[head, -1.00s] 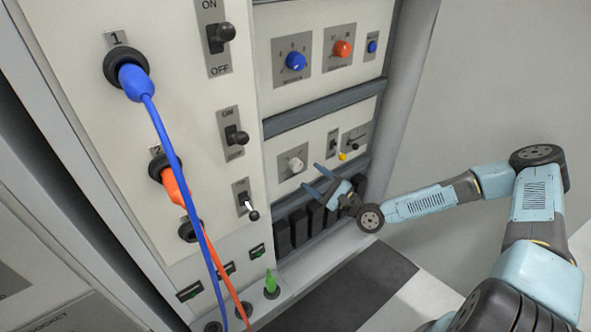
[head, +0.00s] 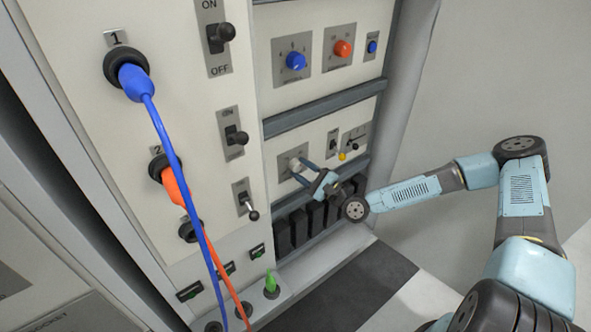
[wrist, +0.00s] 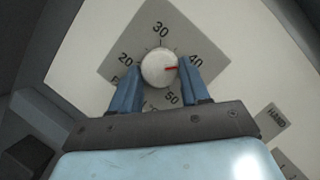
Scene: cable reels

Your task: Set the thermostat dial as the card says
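The thermostat dial (head: 295,164) is a white round knob on a grey plate, low on the right-hand panel. In the wrist view the dial (wrist: 158,70) has a red pointer aimed right, close to the 40 mark. Its scale shows 20, 30, 40 and 50; lettering below is partly hidden by my gripper. My gripper (head: 303,172) is at the dial, its blue fingers (wrist: 160,80) one on each side of the knob. Narrow gaps seem to show beside the knob; contact is unclear. I cannot make out a card in either view.
A blue knob (head: 296,61) and an orange knob (head: 343,49) sit on the panel above. A small yellow-tipped lever (head: 342,156) is right of the dial. Dark blocks (head: 316,213) line the row below. Blue and orange cables (head: 176,160) hang at the left.

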